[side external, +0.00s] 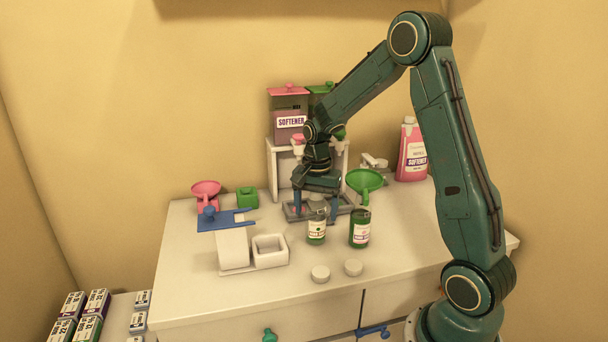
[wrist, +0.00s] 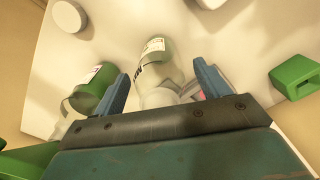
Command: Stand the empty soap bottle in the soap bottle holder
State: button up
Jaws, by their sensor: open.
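A clear, nearly colourless soap bottle (side external: 316,232) with a white label stands upright on the counter. In the wrist view the clear bottle (wrist: 158,62) shows between the two fingers. My gripper (side external: 316,208) is open, low behind or above this bottle; its blue fingers (wrist: 160,78) lie on either side of it without visible grip. A green-filled bottle (side external: 360,232) stands just to the right and shows left of the fingers in the wrist view (wrist: 97,84). A green square holder (side external: 247,197) is at the back left, also in the wrist view (wrist: 294,77); I cannot tell whether it is the soap bottle holder.
A green funnel (side external: 364,180) is behind the green bottle. A white stand with blue top (side external: 232,248) and open white box (side external: 269,254) are left. Two white caps (side external: 320,273) lie in front.

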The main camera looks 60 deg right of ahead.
jog(key=c, duration=1.1)
jog(key=shift+r, duration=0.2)
jog(key=shift+c, duration=0.2)
notch_tip(320, 180, up, 20)
jog(key=shift+f, duration=0.15)
